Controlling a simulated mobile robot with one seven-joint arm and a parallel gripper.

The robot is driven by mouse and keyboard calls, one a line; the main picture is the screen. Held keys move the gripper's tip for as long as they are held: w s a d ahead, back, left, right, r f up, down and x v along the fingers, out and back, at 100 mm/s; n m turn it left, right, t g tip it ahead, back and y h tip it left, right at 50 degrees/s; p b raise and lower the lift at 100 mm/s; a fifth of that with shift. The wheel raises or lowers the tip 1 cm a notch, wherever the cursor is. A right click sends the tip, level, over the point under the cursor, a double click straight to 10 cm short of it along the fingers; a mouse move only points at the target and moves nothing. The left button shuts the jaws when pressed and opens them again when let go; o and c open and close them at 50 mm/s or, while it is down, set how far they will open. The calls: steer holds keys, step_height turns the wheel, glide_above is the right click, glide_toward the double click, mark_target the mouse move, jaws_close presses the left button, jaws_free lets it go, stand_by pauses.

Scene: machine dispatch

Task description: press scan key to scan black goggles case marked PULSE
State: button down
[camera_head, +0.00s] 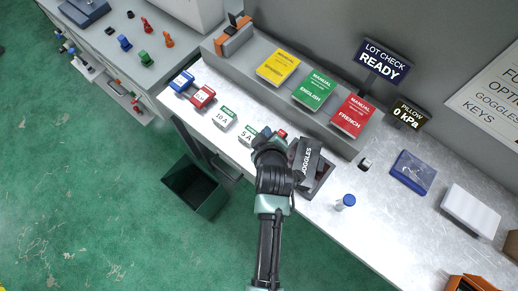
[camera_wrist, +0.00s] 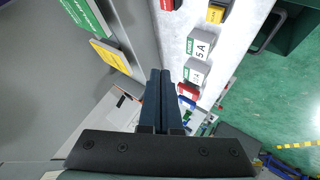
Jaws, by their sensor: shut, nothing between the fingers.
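My gripper (camera_wrist: 160,72) is shut and empty, its dark fingers together in the wrist view. In the head view it is over the front of the bench, beside a dark unit lettered GOGGLES (camera_head: 308,160); its fingertips cannot be made out there. A red key-like part (camera_wrist: 170,4) on a dark base is cut off at the top of the wrist view, with a yellow one (camera_wrist: 216,13) to its right. A red part also shows by my gripper in the head view (camera_head: 283,133). I read no SCAN or PULSE label. The lot check display (camera_head: 384,62) reads READY.
Green (camera_head: 314,90), yellow (camera_head: 279,67) and red (camera_head: 352,115) manuals lie on the raised ledge. Labelled boxes 5 A (camera_head: 248,135) and 10 A (camera_head: 223,118) stand along the front edge.

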steer(key=shift+s+f, duration=0.6)
steer(key=shift+f, duration=0.05)
steer(key=shift+f, duration=0.1)
step_height(320, 180, down, 9)
steer(key=b, duration=0.7)
steer(key=shift+r+b, duration=0.2)
steer(key=shift+b, duration=0.15)
stand_by(1.2)
steer(key=shift+f+b, duration=0.35)
steer(key=shift+f, duration=0.05)
steer(key=shift+f+b, duration=0.4)
steer(key=shift+f, duration=0.15)
stand_by(0.6)
steer(key=shift+r+p, duration=0.85)
steer(key=shift+r, duration=0.1)
